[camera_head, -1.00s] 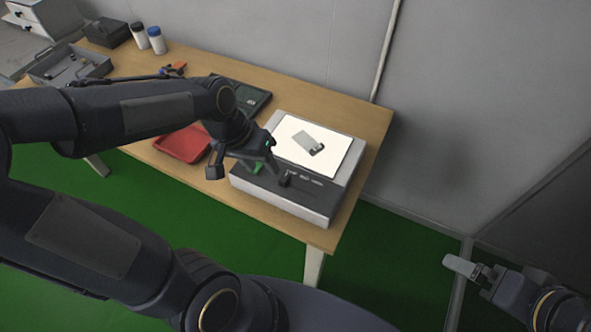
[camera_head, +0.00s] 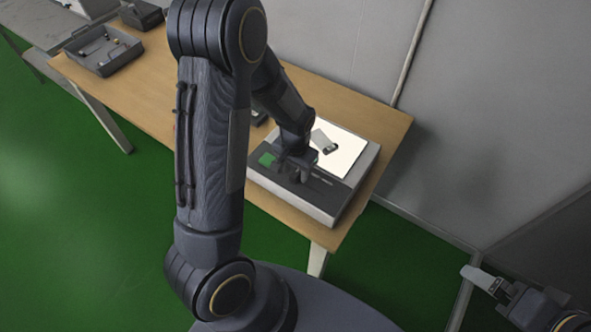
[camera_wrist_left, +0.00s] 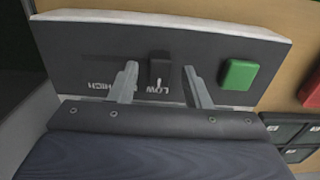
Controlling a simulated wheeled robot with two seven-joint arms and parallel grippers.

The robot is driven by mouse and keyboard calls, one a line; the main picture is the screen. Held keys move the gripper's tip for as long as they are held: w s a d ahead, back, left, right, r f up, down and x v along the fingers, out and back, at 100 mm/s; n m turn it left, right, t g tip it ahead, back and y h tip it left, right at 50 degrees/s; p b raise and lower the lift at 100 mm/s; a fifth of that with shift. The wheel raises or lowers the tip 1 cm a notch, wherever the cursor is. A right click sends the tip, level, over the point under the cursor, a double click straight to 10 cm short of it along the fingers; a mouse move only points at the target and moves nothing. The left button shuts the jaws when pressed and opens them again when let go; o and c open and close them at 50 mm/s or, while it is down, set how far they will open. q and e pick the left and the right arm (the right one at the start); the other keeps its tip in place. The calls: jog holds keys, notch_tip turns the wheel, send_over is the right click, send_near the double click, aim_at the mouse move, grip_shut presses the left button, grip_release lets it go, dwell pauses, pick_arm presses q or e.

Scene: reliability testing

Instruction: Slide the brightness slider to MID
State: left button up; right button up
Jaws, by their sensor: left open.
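The light box's dark control panel (camera_wrist_left: 90,45) fills the upper wrist view. The brightness slider's black knob (camera_wrist_left: 160,66) stands by the LOW label (camera_wrist_left: 168,87); the HIGH label (camera_wrist_left: 97,83) is farther left, and MID is not readable, apparently behind a finger. My left gripper (camera_wrist_left: 161,86) is open, its fingers on either side of the knob with gaps showing. In the head view the left gripper (camera_head: 295,170) is over the front panel of the light box (camera_head: 352,196) and hides the knob. My right gripper (camera_head: 482,279) is at the lower right, away from the table.
A green button (camera_wrist_left: 238,74) sits on the panel right of the slider. A grey-white part (camera_head: 323,141) lies on the lit top. A red tray (camera_wrist_left: 312,92) is beside the box. A grey bin (camera_head: 105,52) stands at the table's far left. My left arm hides the table's middle.

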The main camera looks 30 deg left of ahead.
aim_at(307, 186)
pick_arm(q)
jog(key=shift+f, duration=0.4)
grip_shut()
jog(key=shift+d, duration=0.1)
jog(key=d, duration=0.4)
jog(key=shift+s+b, duration=0.15)
jog(key=shift+b, duration=0.15)
jog(key=shift+a, duration=0.1)
grip_release()
